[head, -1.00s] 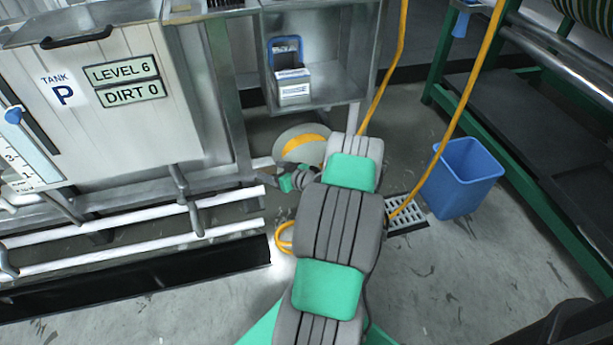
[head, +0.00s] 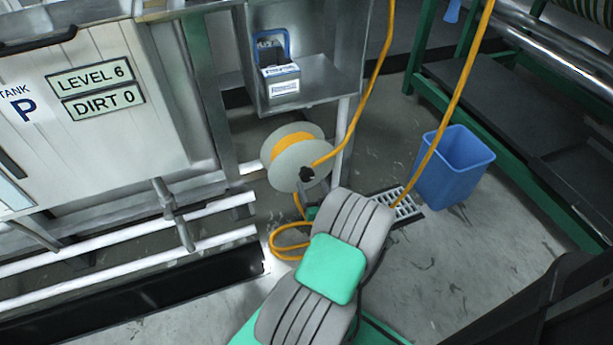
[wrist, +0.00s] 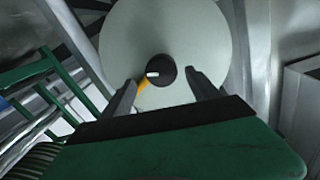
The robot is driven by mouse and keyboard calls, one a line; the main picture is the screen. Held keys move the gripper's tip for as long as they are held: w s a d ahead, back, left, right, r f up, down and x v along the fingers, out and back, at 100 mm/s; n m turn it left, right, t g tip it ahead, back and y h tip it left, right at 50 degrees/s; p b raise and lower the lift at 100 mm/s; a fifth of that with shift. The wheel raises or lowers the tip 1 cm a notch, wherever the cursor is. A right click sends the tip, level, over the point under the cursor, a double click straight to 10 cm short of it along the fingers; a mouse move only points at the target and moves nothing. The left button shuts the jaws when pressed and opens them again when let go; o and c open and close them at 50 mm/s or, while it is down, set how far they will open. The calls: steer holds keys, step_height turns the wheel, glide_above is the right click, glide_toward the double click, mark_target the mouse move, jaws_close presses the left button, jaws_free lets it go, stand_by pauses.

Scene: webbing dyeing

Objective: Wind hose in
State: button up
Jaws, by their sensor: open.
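The hose reel (head: 298,162) stands low beside the tank frame, with pale round flanges and orange hose wound between them. Its face with a dark hub (wrist: 161,70) fills the upper middle of the wrist view. The orange hose (head: 369,78) runs from the reel up past the shelf; another length hangs down at the right to the floor drain. A loose loop of hose (head: 285,240) lies on the floor below the reel. My gripper (wrist: 162,83) is open, its two fingers pointing at the reel on either side of the hub. In the head view my arm hides the gripper.
A blue bin (head: 453,166) stands right of the floor drain (head: 398,204). A steel shelf (head: 325,82) with a blue-handled box (head: 280,80) is above the reel. Tank P (head: 85,110) and white pipes (head: 120,240) are at left. A green-framed rack (head: 500,130) is at right.

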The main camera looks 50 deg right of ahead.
mark_target(308, 178)
steer(key=x, duration=0.2)
steer(key=b+x, duration=0.1)
steer(key=x, duration=0.1)
steer(key=shift+w+f, duration=0.1)
steer(key=shift+w, duration=0.35)
steer(key=shift+w+d+b, duration=0.3)
steer(key=shift+w, duration=0.05)
steer(key=shift+c, duration=0.4)
steer(key=c, duration=1.2)
steer(key=shift+c, duration=0.2)
steer(key=shift+s+m, duration=0.1)
steer(key=shift+m, duration=0.3)
